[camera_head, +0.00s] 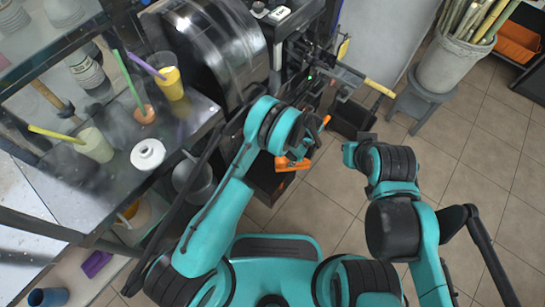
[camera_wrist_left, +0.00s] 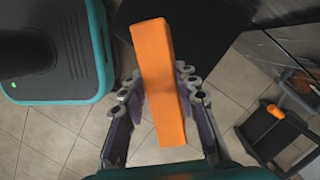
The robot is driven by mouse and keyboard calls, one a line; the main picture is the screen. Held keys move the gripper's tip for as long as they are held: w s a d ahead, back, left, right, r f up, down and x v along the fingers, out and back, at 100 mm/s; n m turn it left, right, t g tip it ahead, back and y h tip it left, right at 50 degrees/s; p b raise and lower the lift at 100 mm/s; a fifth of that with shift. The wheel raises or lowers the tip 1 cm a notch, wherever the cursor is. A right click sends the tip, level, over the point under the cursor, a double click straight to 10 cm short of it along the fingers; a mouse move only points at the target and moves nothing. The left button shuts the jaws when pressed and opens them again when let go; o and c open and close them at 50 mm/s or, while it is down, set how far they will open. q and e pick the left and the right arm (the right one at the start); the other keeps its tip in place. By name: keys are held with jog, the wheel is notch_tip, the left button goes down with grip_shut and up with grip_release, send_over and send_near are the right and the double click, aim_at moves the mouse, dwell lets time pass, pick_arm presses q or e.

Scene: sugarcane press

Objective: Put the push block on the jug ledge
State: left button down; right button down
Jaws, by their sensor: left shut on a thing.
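The push block, a plain orange bar (camera_wrist_left: 163,85), is held between the two fingers of my left gripper (camera_wrist_left: 158,84) in the left wrist view. The bar stands out past the fingertips and is slightly tilted in that picture. In the head view a part of the orange block (camera_head: 291,164) shows below my left wrist, in front of the press; the arm hides much of the fingers. My right gripper (camera_head: 350,152) is only partly seen at the end of the right arm, apart from the block. I cannot clearly pick out the jug ledge.
The dark press (camera_head: 225,55) with a large drum stands at the top middle. A yellow-ended handle (camera_head: 380,88) sticks out to its right. A counter with cups (camera_head: 95,145) is at the left. A bucket of canes (camera_head: 450,62) rests on a grey stool. Tiled floor is open at the right.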

pick_arm(q)
jog(key=w+a+b, duration=0.2)
jog(key=w+a, duration=0.3)
jog(key=a, duration=0.2)
notch_tip(320, 180, down, 7)
jog(key=b, duration=0.3)
jog(key=shift+w+f+b, duration=0.15)
jog(key=shift+b, duration=0.15)
jog(key=shift+r, duration=0.2)
jog(key=shift+f, duration=0.15)
jog(key=c, duration=1.1)
grip_release()
jog(key=shift+c, duration=0.2)
